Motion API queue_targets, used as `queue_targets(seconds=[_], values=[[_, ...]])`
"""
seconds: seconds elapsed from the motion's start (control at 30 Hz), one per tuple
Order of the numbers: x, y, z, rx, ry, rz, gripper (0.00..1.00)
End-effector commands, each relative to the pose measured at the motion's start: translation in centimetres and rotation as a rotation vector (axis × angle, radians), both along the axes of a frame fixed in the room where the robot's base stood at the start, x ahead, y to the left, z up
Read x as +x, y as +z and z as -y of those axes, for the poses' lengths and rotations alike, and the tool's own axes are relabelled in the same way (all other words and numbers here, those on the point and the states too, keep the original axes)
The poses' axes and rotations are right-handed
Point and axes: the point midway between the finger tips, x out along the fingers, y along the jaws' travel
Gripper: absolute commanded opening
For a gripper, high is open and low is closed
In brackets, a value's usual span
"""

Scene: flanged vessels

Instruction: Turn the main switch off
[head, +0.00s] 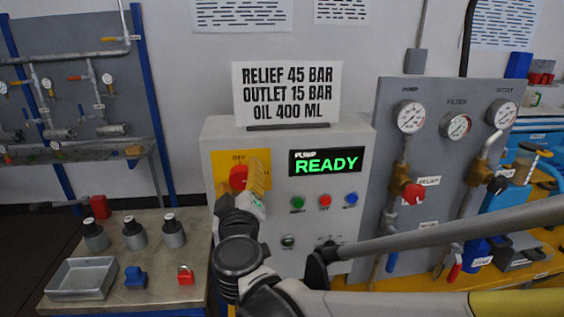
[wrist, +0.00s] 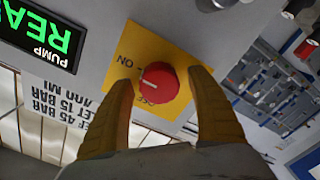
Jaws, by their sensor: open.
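The main switch is a red round knob (head: 238,177) on a yellow plate (head: 226,160) at the upper left of the grey control cabinet (head: 222,138). In the wrist view the red knob (wrist: 158,82) sits between my two fingers, with a white mark on its face pointing left in the picture, toward the ON side. The plate (wrist: 135,45) reads ON and OFF, the OFF partly covered. My gripper (wrist: 160,95) is open around the knob, with a gap visible on each side. In the head view my gripper (head: 255,185) partly hides the plate.
A pump display (head: 325,162) reads READY, above green, red and blue buttons (head: 324,201). A gauge panel (head: 440,150) with valves stands at right.

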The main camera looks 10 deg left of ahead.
Motion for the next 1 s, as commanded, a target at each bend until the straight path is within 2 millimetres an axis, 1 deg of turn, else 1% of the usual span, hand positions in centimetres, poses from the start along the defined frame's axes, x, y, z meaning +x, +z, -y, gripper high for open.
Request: queue_targets(seconds=[0.27,0.3,0.37,0.4,0.43,0.47,0.77,1.0], values=[[0.16,0.04,-0.05,0.0,0.0,0.0,0.68],[0.16,0.04,-0.05,0.0,0.0,0.0,0.57],[0.15,0.04,-0.05,0.0,0.0,0.0,0.38],[0.15,0.04,-0.05,0.0,0.0,0.0,0.26],[0.14,0.04,-0.04,0.0,0.0,0.0,0.17],[0.14,0.04,-0.05,0.0,0.0,0.0,0.15],[0.14,0.04,-0.05,-0.024,0.0,0.006,0.14],[0.14,0.05,-0.07,-0.141,0.0,0.034,0.14]])
